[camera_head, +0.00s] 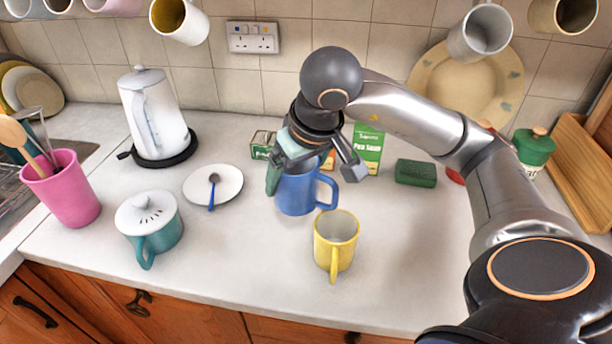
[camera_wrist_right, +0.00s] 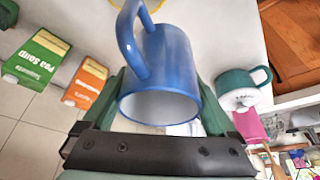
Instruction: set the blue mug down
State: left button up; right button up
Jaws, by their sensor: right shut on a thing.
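The blue mug (camera_head: 297,192) is upright over the middle of the counter, its handle to the right. My right gripper (camera_head: 311,172) reaches down from above and is shut on it, with fingers on either side of the mug and hiding part of its rim. In the right wrist view the mug (camera_wrist_right: 168,75) sits between the green fingers, its open mouth towards the camera. I cannot tell whether its base touches the counter (camera_head: 240,260). My left gripper is not in view.
A yellow mug (camera_head: 335,243) stands close in front of the blue mug. A saucer with a spoon (camera_head: 212,185) and a lidded teal mug (camera_head: 150,225) are left. Behind are a pea soup carton (camera_head: 368,148) and a green block (camera_head: 415,172). Bare counter lies right of the yellow mug.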

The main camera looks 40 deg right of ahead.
jog(key=w+d+f, duration=0.3)
jog(key=f, duration=0.1)
jog(key=w+d+f, duration=0.3)
jog(key=w+d, duration=0.1)
jog(key=shift+f, duration=0.4)
jog(key=shift+f+p, duration=0.5)
jog(key=shift+f, duration=1.2)
jog(key=shift+f, duration=0.2)
jog(key=o, duration=1.4)
jog(key=shift+c, duration=0.2)
